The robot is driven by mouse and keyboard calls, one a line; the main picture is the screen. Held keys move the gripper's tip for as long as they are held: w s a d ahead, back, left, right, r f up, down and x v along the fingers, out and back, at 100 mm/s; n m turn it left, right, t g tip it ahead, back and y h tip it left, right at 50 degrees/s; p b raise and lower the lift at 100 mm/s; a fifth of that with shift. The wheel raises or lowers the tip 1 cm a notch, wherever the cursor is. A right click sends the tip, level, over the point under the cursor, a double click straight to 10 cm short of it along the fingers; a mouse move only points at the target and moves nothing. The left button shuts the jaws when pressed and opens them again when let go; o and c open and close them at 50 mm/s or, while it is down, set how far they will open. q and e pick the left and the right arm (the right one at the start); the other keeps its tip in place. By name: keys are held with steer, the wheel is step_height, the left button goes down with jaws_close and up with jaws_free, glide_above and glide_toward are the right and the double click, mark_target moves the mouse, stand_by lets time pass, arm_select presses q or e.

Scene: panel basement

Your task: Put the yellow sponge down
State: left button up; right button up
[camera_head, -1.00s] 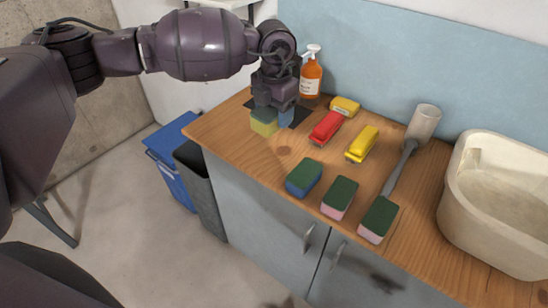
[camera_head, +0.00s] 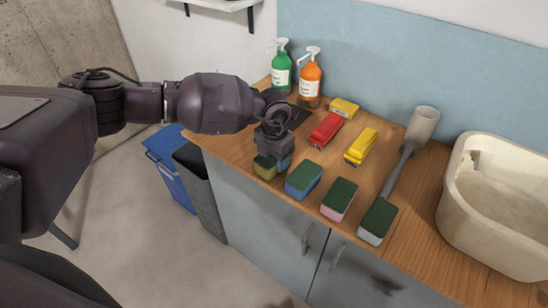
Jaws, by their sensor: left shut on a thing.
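The yellow sponge (camera_head: 264,168), with a dark green top, is in my left gripper (camera_head: 273,157) at the front left part of the wooden counter (camera_head: 228,146). The gripper is shut on it from above and hides part of it. The sponge is low over the counter; I cannot tell whether it touches. A blue sponge with a green top (camera_head: 304,180) lies just to its right. My right gripper is not in view.
Two more green-topped sponges (camera_head: 339,199) (camera_head: 377,221) continue the row. Red (camera_head: 326,129) and yellow (camera_head: 361,146) brushes lie behind. Green (camera_head: 281,72) and orange (camera_head: 310,78) bottles stand at the back, a beige sink (camera_head: 455,205) at right. Bins (camera_head: 170,170) stand below the counter's left end.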

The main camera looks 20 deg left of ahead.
arm_select(q)
steer(key=shift+f, duration=0.15)
steer(key=shift+f, duration=0.1)
steer(key=o, duration=0.8)
steer(key=shift+f, duration=0.2)
steer(key=r, duration=1.1)
steer(key=shift+d+b, duration=0.25)
steer(key=shift+b, duration=0.1)
